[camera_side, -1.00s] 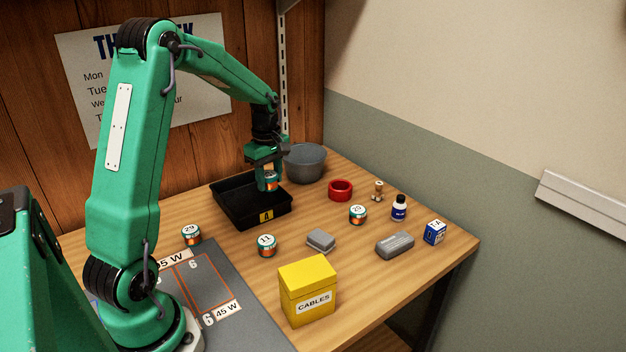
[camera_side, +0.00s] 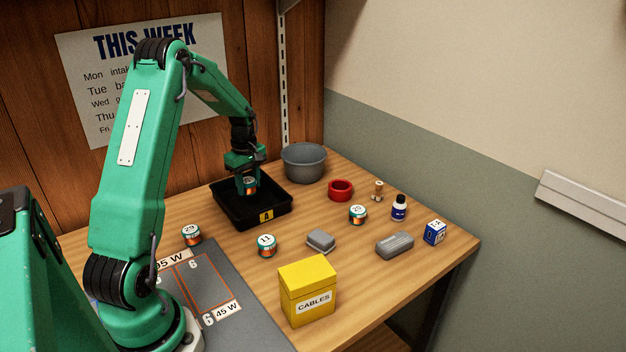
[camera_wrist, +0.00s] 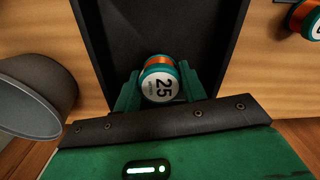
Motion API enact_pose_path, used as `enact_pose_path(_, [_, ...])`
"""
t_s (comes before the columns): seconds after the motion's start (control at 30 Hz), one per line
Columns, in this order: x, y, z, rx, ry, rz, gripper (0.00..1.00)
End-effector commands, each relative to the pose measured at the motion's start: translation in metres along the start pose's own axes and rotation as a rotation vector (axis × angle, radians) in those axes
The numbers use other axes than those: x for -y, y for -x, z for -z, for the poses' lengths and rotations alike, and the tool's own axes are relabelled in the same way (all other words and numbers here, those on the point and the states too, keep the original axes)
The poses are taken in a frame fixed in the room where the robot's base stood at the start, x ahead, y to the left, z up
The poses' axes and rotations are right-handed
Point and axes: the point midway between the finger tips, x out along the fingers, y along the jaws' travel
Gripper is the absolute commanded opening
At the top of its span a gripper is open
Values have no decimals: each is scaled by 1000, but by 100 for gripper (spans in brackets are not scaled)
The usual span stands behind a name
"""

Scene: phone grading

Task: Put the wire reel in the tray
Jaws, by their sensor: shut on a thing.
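My gripper (camera_side: 248,187) is shut on a wire reel (camera_side: 250,184) with teal ends and copper-orange wire. In the wrist view the reel (camera_wrist: 161,80) sits between both fingers, its white label reading 25. The black tray (camera_side: 225,210), marked A on its front, lies below. The reel is over the tray's inside, toward the back; I cannot tell whether it touches the floor. The wrist view shows the tray's dark floor (camera_wrist: 165,30) behind the reel. Similar reels stand on the table: one marked 29 (camera_side: 191,235), one marked 11 (camera_side: 267,246) and another (camera_side: 358,214).
A grey bowl (camera_side: 304,162) stands close behind the tray's right side. A red ring (camera_side: 340,190), a blue bottle (camera_side: 399,208), a blue-white box (camera_side: 434,232), grey cases (camera_side: 394,245) and a yellow CABLES box (camera_side: 307,290) are spread to the right and front.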

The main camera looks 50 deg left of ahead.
Motion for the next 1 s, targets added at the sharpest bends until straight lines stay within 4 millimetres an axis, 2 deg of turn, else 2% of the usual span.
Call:
enact_pose_path(0.33, [0,-35,0,1,0,2,19])
enact_pose_path(0.83, [0,-41,0,1,0,1,19])
enact_pose_path(0.87, [0,-41,0,1,0,1,45])
enact_pose_path(0.93, [0,-41,0,1,0,1,59])
enact_pose_path(0.97, [0,-41,0,1,0,1,63])
enact_pose_path(1.0, [0,-41,0,1,0,1,63])
